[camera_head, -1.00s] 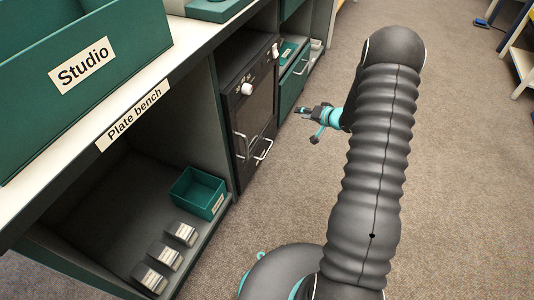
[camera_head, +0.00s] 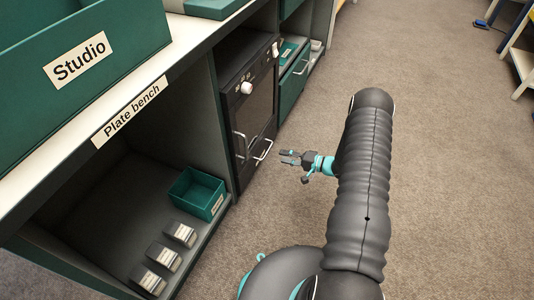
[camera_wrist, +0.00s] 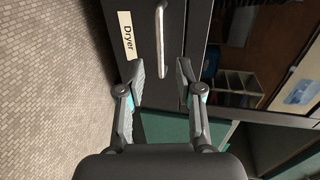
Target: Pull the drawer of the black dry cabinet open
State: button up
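The black dry cabinet (camera_head: 247,95) stands under the bench in the head view, with a dark glass door and white knobs on its top panel. Its drawer is the low front part, with a silver bar handle (camera_head: 264,151); the drawer front looks flush. In the wrist view the drawer front (camera_wrist: 142,12) carries a "Dryer" label (camera_wrist: 128,36), and the handle (camera_wrist: 161,42) is ahead, in line with the gap between my fingers. My gripper (camera_head: 284,157) is open and empty, a short way out from the drawer; its fingers also show in the wrist view (camera_wrist: 160,72).
Left of the cabinet is an open bay with a green tray (camera_head: 197,193) and several small grey boxes (camera_head: 164,257). Green drawers (camera_head: 294,82) adjoin on the right. A second upright handle (camera_head: 240,146) is on the cabinet. The carpet in front is clear.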

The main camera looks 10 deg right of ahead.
aim_at(267, 152)
jog(key=x, duration=0.9)
grip_shut()
